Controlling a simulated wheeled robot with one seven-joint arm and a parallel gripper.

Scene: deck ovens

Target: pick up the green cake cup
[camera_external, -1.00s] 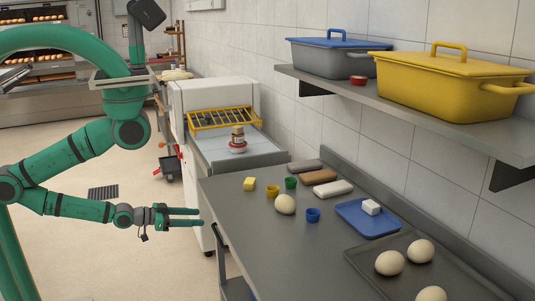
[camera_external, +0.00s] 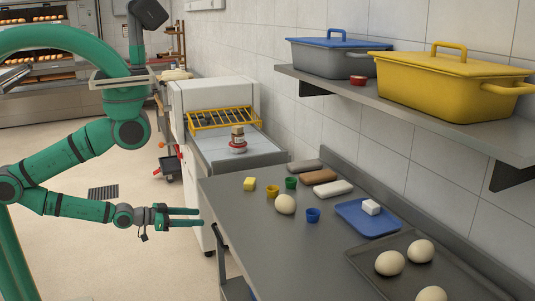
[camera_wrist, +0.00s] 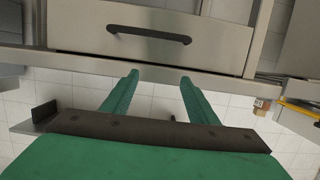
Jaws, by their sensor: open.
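The green cake cup (camera_external: 291,183) is a small cup on the grey worktop (camera_external: 240,225), near its far end. A yellow cup (camera_external: 272,191) stands just left of it, and a brown loaf-shaped block lies to its right. My gripper (camera_external: 200,216) is left of the worktop's edge, well apart from the cup, with its two green fingers pointing right. In the wrist view my gripper (camera_wrist: 158,80) is open and empty, its fingers spread before a metal drawer front. The cup does not show in the wrist view.
A blue tray (camera_external: 363,229) holds a white block. A wall shelf (camera_external: 440,125) with two bins overhangs the right side.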

